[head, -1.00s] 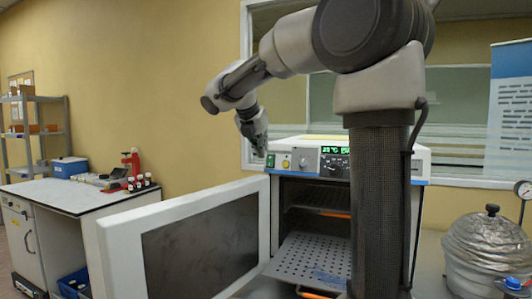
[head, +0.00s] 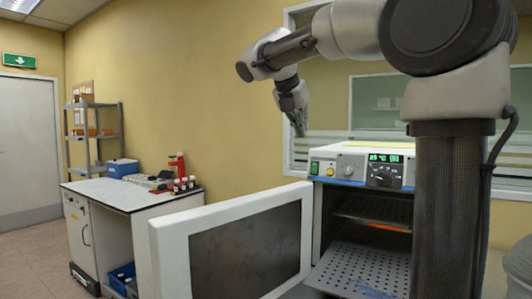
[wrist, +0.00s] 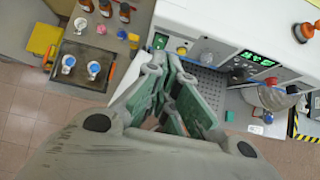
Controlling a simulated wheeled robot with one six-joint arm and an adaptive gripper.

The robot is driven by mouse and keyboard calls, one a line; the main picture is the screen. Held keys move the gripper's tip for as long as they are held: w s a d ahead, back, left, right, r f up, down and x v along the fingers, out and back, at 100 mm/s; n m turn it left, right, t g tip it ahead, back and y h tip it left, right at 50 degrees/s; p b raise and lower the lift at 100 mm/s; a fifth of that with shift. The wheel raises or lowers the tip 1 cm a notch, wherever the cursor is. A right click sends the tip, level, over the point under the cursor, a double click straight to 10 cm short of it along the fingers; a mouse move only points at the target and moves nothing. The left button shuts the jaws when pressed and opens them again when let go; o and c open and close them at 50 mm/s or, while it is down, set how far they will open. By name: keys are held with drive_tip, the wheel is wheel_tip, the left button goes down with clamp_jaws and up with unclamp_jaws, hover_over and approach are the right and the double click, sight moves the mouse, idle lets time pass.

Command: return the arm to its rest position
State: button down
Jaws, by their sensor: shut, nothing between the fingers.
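My gripper (head: 299,130) hangs from my raised, bent arm in the head view, with its fingers pointing down. It is above and slightly left of the white oven (head: 328,168), apart from it. In the wrist view my gripper (wrist: 178,92) is shut, with its green-grey fingers together and nothing held.
The oven door (head: 228,248) stands wide open to the left, and a perforated shelf (head: 362,268) shows inside. A white-topped bench (head: 105,197) carries bottles and a red stand (head: 178,163). A shelf rack (head: 95,133) stands behind. Floor is free at left.

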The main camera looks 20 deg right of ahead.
drive_tip(key=s+a+f+m+g+y, duration=0.1)
drive_tip(key=s+a+f+m+y, duration=0.15)
drive_tip(key=f+m, duration=0.4)
drive_tip(key=s+a+f+m+y, duration=0.1)
drive_tip(key=s+f+m, duration=0.2)
drive_tip(key=f+m, duration=0.35)
drive_tip(key=s+f+m+y, duration=0.1)
drive_tip(key=s+f+m, duration=0.3)
drive_tip(key=s, duration=0.3)
drive_tip(key=s+d+f+m+y, duration=0.1)
drive_tip(key=s+f+m, duration=0.3)
drive_tip(key=s, duration=0.3)
drive_tip(key=s+f+m+y, duration=0.1)
drive_tip(key=s+f+m, duration=0.3)
drive_tip(key=s, duration=0.4)
drive_tip(key=shift+d+f+m, duration=0.2)
drive_tip(key=shift+f+m, duration=0.05)
drive_tip(key=shift+m, duration=0.05)
drive_tip(key=shift+s, duration=0.15)
